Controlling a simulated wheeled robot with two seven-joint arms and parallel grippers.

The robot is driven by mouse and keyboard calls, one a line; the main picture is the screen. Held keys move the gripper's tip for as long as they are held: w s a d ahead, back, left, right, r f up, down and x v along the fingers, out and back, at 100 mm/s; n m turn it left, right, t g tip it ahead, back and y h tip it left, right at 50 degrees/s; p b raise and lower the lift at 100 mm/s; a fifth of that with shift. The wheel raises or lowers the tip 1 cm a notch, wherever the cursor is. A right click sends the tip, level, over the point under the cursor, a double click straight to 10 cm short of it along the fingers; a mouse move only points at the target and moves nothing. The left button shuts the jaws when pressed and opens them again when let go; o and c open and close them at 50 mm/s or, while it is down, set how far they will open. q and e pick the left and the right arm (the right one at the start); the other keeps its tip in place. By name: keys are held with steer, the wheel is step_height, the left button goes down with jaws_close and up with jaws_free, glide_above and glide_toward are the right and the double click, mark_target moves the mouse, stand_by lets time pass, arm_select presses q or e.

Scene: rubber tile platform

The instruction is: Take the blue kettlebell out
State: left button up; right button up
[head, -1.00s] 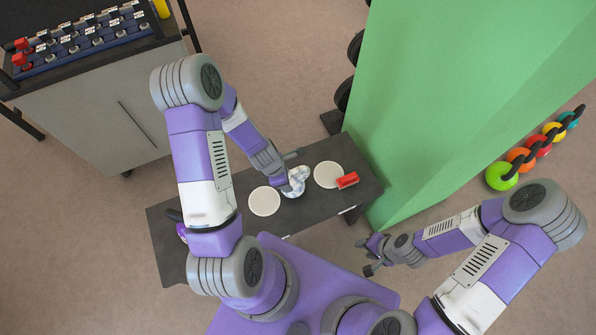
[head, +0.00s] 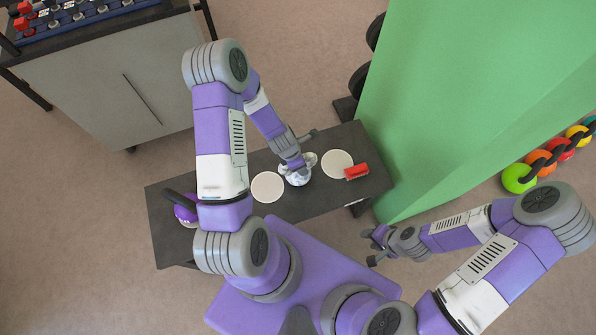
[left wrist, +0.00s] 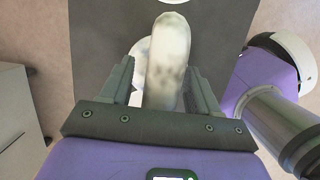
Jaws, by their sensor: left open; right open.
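A pale white-and-grey marbled object (head: 297,176) with a thick handle sits on a dark bench (head: 318,202). My left gripper (head: 298,163) is over it. In the left wrist view the marbled handle (left wrist: 168,62) stands between the open fingers of the left gripper (left wrist: 162,88); I cannot tell whether they touch it. A purple kettlebell (head: 186,213) is at the bench's left end, partly hidden by my left arm. No plainly blue kettlebell shows on the bench. My right gripper (head: 372,247) is open and empty, off the bench's right end.
White discs (head: 267,187) (head: 337,163) flank the marbled object. A red block (head: 356,171) lies at the bench's right. A green panel (head: 450,100) rises beyond. A grey cabinet (head: 115,85) stands upper left.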

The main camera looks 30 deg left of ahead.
arm_select(q)
jaws_close()
stand_by(1.2)
steer(key=shift+w+r, duration=0.15)
